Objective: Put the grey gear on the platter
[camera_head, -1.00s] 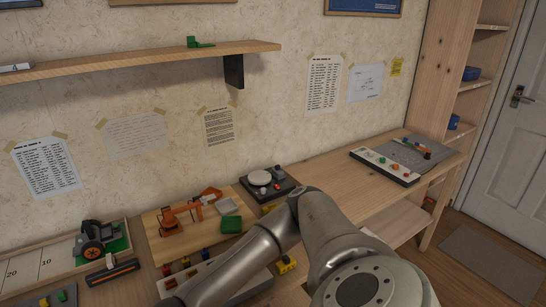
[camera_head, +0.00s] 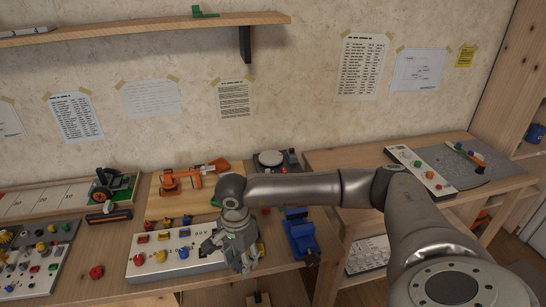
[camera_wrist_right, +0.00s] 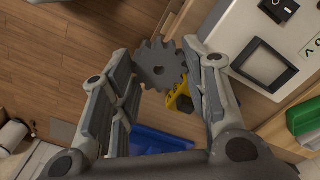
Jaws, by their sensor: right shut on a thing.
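The grey gear (camera_wrist_right: 160,66) is a toothed disc with a small centre hole. It sits between the fingertips of my right gripper (camera_wrist_right: 157,75) in the right wrist view. My right gripper is shut on it. In the head view my right gripper (camera_head: 240,252) hangs at the table's front edge, by the right end of the white control box; I cannot clearly pick out the gear there. The platter (camera_head: 270,157), a pale round disc on a dark turntable unit, stands at the back of the table, behind my right forearm and apart from the gripper. My left gripper is not in view.
The white control box (camera_head: 150,268) with coloured knobs is left of the gripper. A blue vise-like object (camera_head: 300,236) stands to its right. An orange toy arm (camera_head: 185,178) on a wooden board is left of the platter. A shelf (camera_head: 130,32) hangs above.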

